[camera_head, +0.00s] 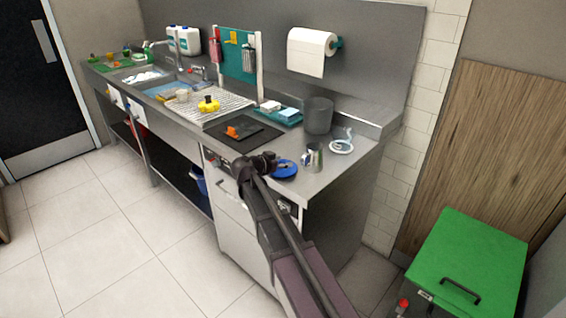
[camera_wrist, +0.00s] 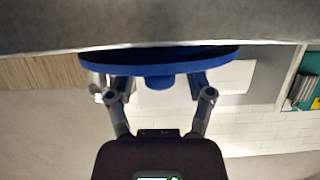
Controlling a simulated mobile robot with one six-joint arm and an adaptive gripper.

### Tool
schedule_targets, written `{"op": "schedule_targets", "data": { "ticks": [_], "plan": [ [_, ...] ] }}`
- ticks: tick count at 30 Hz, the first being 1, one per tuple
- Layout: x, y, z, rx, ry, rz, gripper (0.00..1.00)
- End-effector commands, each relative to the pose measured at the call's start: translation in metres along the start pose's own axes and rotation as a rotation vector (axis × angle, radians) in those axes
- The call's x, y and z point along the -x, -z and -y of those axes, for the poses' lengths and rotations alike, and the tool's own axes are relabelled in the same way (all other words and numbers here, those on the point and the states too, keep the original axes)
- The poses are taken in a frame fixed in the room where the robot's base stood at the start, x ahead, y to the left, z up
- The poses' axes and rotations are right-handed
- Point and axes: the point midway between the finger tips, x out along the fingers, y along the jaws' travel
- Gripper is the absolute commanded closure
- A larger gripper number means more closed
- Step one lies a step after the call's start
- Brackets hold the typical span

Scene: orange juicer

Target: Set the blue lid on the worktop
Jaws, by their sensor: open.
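The blue lid (camera_head: 285,169) is a round disc at the front edge of the steel worktop (camera_head: 319,187). In the wrist view, which looks upside down, the blue lid (camera_wrist: 190,62) appears edge-on against the worktop (camera_wrist: 40,22), with a dark shadow along it. Its small blue knob (camera_wrist: 160,82) sits between my fingers. My gripper (camera_wrist: 161,88) is open, one finger on each side of the knob, with visible gaps. In the head view my gripper (camera_head: 268,162) is just left of the lid and partly covers that side.
A metal cup (camera_head: 312,157) and a white ring-shaped item (camera_head: 342,146) stand right of the lid. A grey bin (camera_head: 318,115) is behind. A dark mat (camera_head: 245,133) with an orange item lies to the left. A green-lidded box (camera_head: 467,262) stands on the floor at right.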

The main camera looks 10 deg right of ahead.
Motion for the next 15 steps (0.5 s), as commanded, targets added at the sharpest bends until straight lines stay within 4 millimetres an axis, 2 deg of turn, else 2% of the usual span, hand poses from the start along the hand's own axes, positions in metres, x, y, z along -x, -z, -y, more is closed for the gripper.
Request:
{"op": "schedule_targets", "data": {
  "ticks": [5, 15],
  "plan": [
    [0.011, 0.003, 0.0, 0.001, 0.001, 0.0, 0.32],
    [0.062, 0.004, -0.001, 0.0, 0.002, 0.0, 0.32]
  ]
}}
